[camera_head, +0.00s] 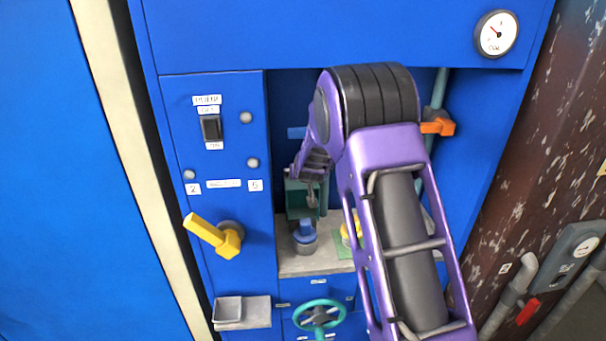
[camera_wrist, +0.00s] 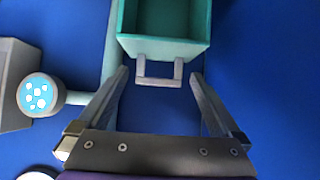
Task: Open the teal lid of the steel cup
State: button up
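A teal box-shaped part (camera_wrist: 165,18), hollow on the side facing the camera, is at the top of the wrist view. It has a grey U-shaped handle (camera_wrist: 160,80) on its near edge. It also shows in the camera_head view (camera_head: 294,199), partly behind my gripper. My gripper (camera_wrist: 161,76) is open, with one finger on each side of the handle and gaps on both sides. It also shows in the camera_head view (camera_head: 312,196), inside the alcove. I cannot clearly make out a steel cup; whether the teal part is its lid I cannot tell.
A grey round piece with a blue top (camera_head: 305,240) stands on the alcove shelf (camera_head: 320,262). A yellow lever (camera_head: 208,232) sticks out at left, and a teal handwheel (camera_head: 319,316) is below. A round blue-and-white disc (camera_wrist: 39,95) is left of my gripper.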

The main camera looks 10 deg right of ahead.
jog(key=p+v, duration=0.1)
jog(key=v, duration=1.6)
jog(key=shift+s, duration=0.2)
jog(key=shift+r, duration=0.1)
